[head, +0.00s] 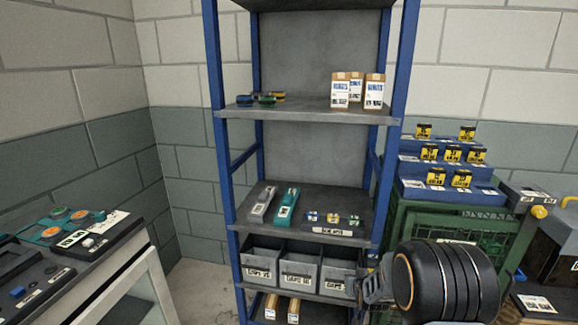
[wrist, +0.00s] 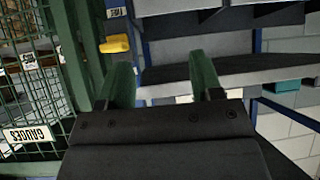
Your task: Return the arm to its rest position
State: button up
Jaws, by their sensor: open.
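My gripper (wrist: 161,78) shows in the wrist view with its two green fingers spread apart and nothing between them. Beyond the fingers are grey shelf boards, which appear tilted. In the head view my black arm is at the lower right, in front of the blue-framed shelf unit's (head: 233,205) right post and the green mesh cage (head: 400,228). Part of the gripper (head: 375,284) shows there beside the grey bins, pointing toward the shelf. How far its fingers are from the shelf I cannot tell.
The shelf holds white-and-brown boxes (head: 341,90), a teal tool (head: 287,203) and labelled grey bins (head: 302,270). A blue stepped rack (head: 420,169) with yellow-black tags stands on the cage. A bench (head: 100,262) is at left. A yellow knob (wrist: 115,44) is near the left finger.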

jog(key=s+a+r+g+p, duration=0.15)
jog(key=s+r+p, duration=0.3)
jog(key=r, duration=0.55)
jog(key=s+a+r+g+p, duration=0.1)
jog(key=s+a+r+p, duration=0.15)
jog(key=s+r, duration=0.45)
jog(key=s+a+r+n+g+y+p, duration=0.1)
jog(key=s+r+g+p, duration=0.3)
jog(key=s+r+p, duration=0.4)
jog(key=s+r, duration=0.7)
jog(key=shift+a+r, duration=0.15)
jog(key=shift+a, duration=0.1)
